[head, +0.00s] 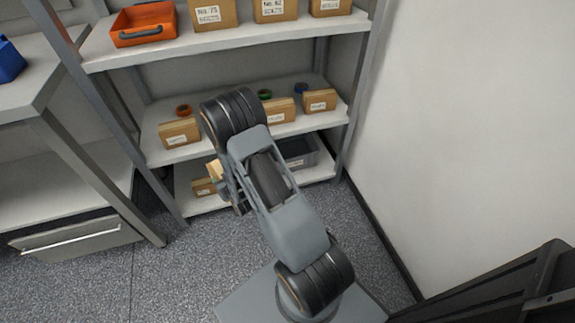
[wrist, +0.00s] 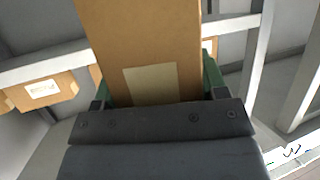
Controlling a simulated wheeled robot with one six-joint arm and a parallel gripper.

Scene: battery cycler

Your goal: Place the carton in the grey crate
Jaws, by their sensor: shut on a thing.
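A brown carton (wrist: 140,40) with a pale blank label fills the upper middle of the wrist view. My gripper (wrist: 158,82) is shut on it, with a green finger on each side. In the head view the held carton (head: 214,169) shows only as a small part left of my arm, in front of the shelves; my arm hides most of the gripper. The grey crate (head: 304,161) stands on the lowest shelf, right of my arm. Its left part is hidden behind the arm, and I cannot see all of its inside.
A labelled carton (head: 203,188) sits on the lowest shelf at left. The middle shelf (head: 155,150) above holds cartons and coloured rolls. An orange crate (head: 144,24) and labelled boxes stand on the top shelf. A shelf post (head: 357,85) and a white wall (head: 470,120) bound the right side.

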